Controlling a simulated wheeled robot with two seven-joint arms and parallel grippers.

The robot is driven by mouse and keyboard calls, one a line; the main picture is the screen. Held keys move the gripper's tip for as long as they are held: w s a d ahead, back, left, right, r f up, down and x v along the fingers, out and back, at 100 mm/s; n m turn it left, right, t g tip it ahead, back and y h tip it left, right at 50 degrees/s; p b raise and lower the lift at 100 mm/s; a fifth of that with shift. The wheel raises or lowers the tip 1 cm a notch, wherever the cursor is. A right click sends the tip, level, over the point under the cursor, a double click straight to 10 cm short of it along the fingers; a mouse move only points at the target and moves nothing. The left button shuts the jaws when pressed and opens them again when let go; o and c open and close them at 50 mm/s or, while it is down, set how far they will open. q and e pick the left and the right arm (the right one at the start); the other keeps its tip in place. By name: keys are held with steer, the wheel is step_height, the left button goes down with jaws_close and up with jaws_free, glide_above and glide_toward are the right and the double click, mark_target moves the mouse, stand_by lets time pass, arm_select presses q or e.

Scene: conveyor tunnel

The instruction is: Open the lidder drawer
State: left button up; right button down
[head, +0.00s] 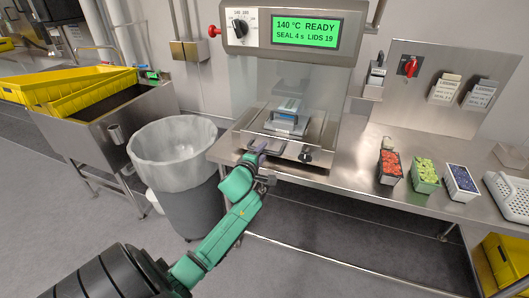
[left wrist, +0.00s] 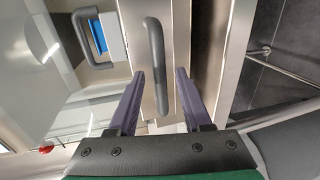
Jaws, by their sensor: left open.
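The lidder (head: 290,75) stands on a steel bench, its green display reading 140 °C READY, SEAL 4 s, LIDS 19. Its drawer (head: 285,150) appears pushed in beneath the clear guard. A dark grey bar handle (left wrist: 156,60) on the drawer front shows in the left wrist view. My left gripper (head: 259,148) is at the left part of the drawer front. In the left wrist view its purple fingers (left wrist: 160,74) are open, one on each side of the handle's lower part, with gaps visible. Whether they reach fully around it is unclear. My right gripper is out of view.
A block with a blue top (head: 289,108) sits inside the lidder. A dark knob (head: 306,156) is on its front right. Filled punnets (head: 424,173) stand on the bench at right. A lined bin (head: 173,155) stands left of my arm.

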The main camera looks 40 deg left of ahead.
arm_select(q)
steer(key=shift+x, duration=0.95)
steer(key=shift+s, duration=0.1)
jaws_close()
stand_by(0.5)
